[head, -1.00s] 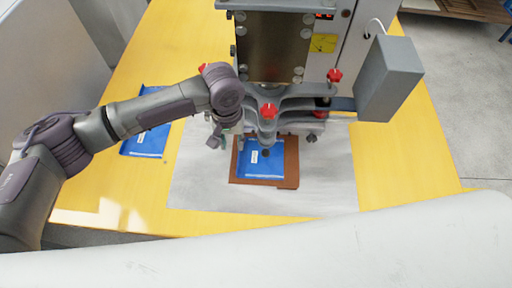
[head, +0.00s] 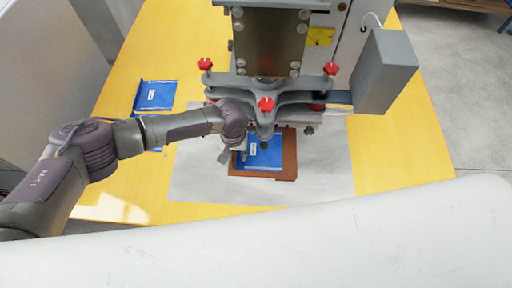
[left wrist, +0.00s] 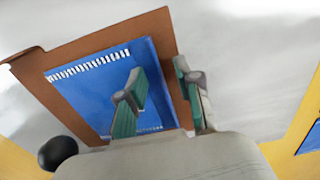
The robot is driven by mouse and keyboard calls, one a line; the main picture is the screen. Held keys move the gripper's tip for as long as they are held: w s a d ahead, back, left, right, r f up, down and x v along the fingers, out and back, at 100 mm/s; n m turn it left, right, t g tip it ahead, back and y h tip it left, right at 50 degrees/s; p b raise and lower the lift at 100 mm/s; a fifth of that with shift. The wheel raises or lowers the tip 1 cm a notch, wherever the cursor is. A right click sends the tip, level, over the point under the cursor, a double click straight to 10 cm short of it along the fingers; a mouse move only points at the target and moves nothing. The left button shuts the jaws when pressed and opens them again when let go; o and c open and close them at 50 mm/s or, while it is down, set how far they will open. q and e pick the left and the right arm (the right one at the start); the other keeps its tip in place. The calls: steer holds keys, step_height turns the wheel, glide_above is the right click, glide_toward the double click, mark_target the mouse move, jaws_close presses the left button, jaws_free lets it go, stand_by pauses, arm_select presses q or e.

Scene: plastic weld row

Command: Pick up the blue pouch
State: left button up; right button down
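A blue pouch (head: 264,155) lies flat on a brown plate (head: 289,157) under the press. In the left wrist view the pouch (left wrist: 85,95) shows a white toothed strip along its far edge, and the brown plate (left wrist: 120,37) surrounds it. My left gripper (head: 233,156) is at the left edge of the pouch. In the left wrist view my left gripper (left wrist: 162,97) is open. My right gripper is not in view.
The press head with red knobs (head: 265,104) overhangs the plate's far side. A grey box (head: 386,72) juts out at right. Another blue pouch (head: 155,95) lies on the yellow table (head: 408,150) at left, with one partly hidden behind my arm. A white sheet (head: 325,172) lies under the plate.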

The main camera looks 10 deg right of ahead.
arm_select(q)
steer(key=shift+f, duration=0.3)
jaws_close()
steer(key=shift+r, duration=0.1)
